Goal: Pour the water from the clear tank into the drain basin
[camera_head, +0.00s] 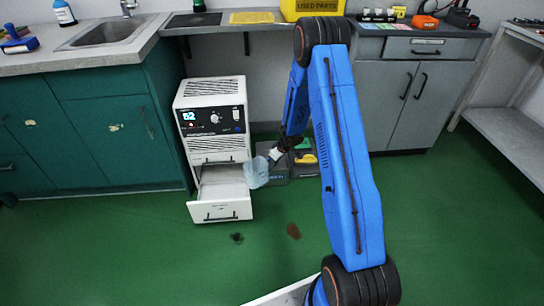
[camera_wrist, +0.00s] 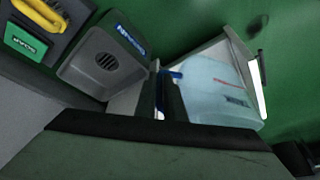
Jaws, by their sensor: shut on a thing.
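The clear tank (camera_head: 257,173), pale blue and see-through, is at the right edge of the dehumidifier's open drawer (camera_head: 222,192) in the head view. It looks slightly tilted there. In the wrist view the tank (camera_wrist: 212,92) shows a red line and a small label; its water level is hard to make out. My gripper (camera_head: 275,155) is shut on the tank's blue handle, which shows between the fingers (camera_wrist: 168,90). The grey drain basin (camera_wrist: 90,75) with a dark grille lies beside the tank in the wrist view. In the head view the basin (camera_head: 275,180) is partly hidden behind the tank.
The white dehumidifier (camera_head: 212,115) stands against the teal cabinet (camera_head: 80,130). A dark case with yellow parts (camera_head: 305,160) is right of the basin, partly behind my arm. Two dark spots (camera_head: 293,231) mark the green floor. Floor in front is otherwise clear.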

